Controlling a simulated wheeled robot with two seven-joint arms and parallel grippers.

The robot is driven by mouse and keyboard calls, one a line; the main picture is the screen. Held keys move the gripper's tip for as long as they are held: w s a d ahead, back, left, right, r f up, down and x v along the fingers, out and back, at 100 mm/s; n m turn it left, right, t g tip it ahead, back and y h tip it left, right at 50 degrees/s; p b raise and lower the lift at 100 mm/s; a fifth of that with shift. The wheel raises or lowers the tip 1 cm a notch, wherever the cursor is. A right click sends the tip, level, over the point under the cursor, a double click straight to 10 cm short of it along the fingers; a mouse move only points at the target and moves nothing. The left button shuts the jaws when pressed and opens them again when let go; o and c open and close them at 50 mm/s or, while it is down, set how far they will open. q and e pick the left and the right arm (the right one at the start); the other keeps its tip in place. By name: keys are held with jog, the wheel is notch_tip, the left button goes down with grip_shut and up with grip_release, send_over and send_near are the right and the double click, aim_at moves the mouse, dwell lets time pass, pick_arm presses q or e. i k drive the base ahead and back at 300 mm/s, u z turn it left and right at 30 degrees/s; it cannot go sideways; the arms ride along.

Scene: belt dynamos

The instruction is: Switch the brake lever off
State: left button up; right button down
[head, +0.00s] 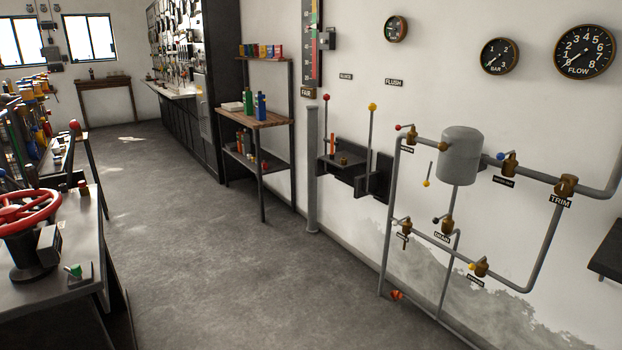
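No lever in the head view carries a label that I can read as brake, so I cannot tell which one is the brake lever. A tall lever with a red knob (326,97) and another with a yellow knob (372,106) stand upright at dark wall brackets. At the left, a red knob (74,125) tops a post by the bench. A small green-topped lever or switch (75,270) sits on the near bench. Neither of my grippers is in view.
A red handwheel (30,210) stands on the near left bench. A shelf (262,118) with bottles is against the wall. Pipes with valves and a grey tank (461,155) fill the right wall, under round gauges (584,52). The grey floor (220,260) between is clear.

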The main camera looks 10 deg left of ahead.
aim_at(74, 126)
jog(key=u, duration=0.3)
jog(key=i, duration=3.35)
jog(key=u, duration=1.2)
jog(key=i, duration=1.8)
jog(key=u, duration=2.35)
jog(key=i, duration=0.95)
jog(key=u, duration=0.55)
